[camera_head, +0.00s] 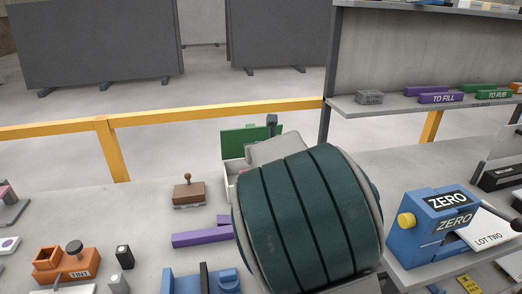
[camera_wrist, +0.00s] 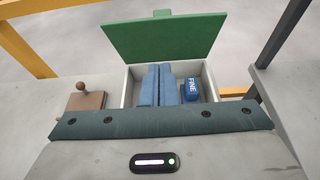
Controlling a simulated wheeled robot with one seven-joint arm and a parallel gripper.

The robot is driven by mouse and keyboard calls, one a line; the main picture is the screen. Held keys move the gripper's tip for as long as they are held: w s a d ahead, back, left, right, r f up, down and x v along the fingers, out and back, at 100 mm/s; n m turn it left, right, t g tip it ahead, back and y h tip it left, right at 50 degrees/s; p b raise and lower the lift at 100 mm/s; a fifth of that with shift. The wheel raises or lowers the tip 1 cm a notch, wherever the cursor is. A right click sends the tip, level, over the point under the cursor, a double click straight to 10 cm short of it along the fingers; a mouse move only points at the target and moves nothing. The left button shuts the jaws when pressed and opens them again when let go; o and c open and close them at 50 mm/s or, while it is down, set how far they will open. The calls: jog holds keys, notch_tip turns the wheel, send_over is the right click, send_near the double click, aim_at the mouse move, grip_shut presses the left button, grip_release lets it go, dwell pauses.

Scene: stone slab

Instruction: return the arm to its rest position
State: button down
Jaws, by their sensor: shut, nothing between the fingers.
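My gripper (camera_wrist: 159,68) shows in the wrist view as two blue fingers side by side, shut and empty. They point over an open light-grey box (camera_wrist: 127,92) with a raised green lid (camera_wrist: 165,38). I cannot tell how far above the box floor the tips are. A blue block marked FINE (camera_wrist: 191,90) lies in the box, right of the fingers. In the head view my large dark-teal arm link covers the centre and hides most of my gripper and the box (camera_head: 234,166); the green lid (camera_head: 236,142) shows behind it.
A brown block with a knob (camera_head: 188,193) stands left of the box. Purple bars (camera_head: 200,238) and an orange TINT piece (camera_head: 66,266) lie front left. A blue ZERO device (camera_head: 432,228) stands right. A shelf (camera_head: 400,104) rises back right; a yellow rail (camera_head: 200,115) runs behind.

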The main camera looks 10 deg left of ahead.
jog(key=s+d+f+m+g+h, duration=0.2)
jog(key=s+d+m, duration=0.3)
jog(key=d+m, duration=0.4)
jog(key=s+d+f+m+g+h, duration=0.25)
jog(key=s+d+m, duration=0.25)
jog(key=d+m, duration=0.45)
jog(key=s+d+f+m+g, duration=0.1)
jog(key=s+d+m+g, duration=0.1)
jog(key=s+m, duration=0.9)
jog(key=s+d+f+m+g, duration=0.2)
jog(key=s+d+m+g, duration=0.1)
jog(key=s+m, duration=0.7)
jog(key=s+g, duration=0.1)
jog(key=s, duration=0.3)
jog(key=shift+s+d+m, duration=0.35)
